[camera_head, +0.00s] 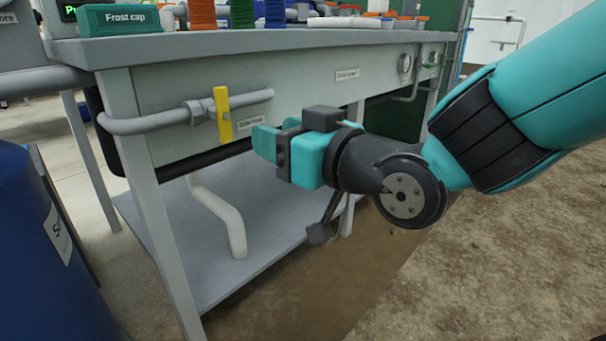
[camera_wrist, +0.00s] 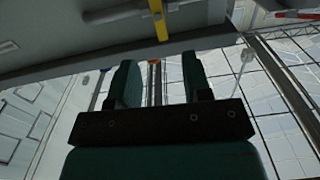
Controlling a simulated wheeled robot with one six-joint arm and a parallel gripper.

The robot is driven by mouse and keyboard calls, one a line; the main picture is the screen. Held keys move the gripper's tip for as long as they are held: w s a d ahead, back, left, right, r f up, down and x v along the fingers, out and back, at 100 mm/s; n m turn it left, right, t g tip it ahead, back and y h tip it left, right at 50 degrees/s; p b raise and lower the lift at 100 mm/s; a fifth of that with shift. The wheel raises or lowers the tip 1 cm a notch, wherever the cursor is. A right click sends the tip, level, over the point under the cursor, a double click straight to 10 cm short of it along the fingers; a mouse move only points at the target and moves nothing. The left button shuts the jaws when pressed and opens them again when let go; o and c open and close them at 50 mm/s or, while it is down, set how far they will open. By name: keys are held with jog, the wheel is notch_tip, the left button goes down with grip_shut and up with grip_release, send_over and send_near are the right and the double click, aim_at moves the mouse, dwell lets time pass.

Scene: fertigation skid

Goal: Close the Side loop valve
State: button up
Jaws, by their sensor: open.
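A yellow valve handle (camera_head: 222,114) stands upright, across a horizontal grey pipe (camera_head: 160,123) on the front panel of the skid bench. A small label, too blurred to read, sits on the panel just right of the handle. My gripper (camera_head: 264,143) is open and empty, to the right of the handle and a little lower, apart from it. In the wrist view the yellow handle (camera_wrist: 158,18) shows at the top, beyond my two open fingers (camera_wrist: 160,85), with the pipe (camera_wrist: 120,12) running behind it.
A blue barrel (camera_head: 45,250) stands at the lower left. The bench's lower shelf (camera_head: 270,225) carries a white bent pipe (camera_head: 222,215). The bench top holds a green Frost cap box (camera_head: 120,18) and several coloured spools. Bare floor is free at the right.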

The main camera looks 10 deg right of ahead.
jog(key=shift+b+v, duration=1.8)
jog(key=shift+b, duration=0.25)
jog(key=shift+d, duration=0.1)
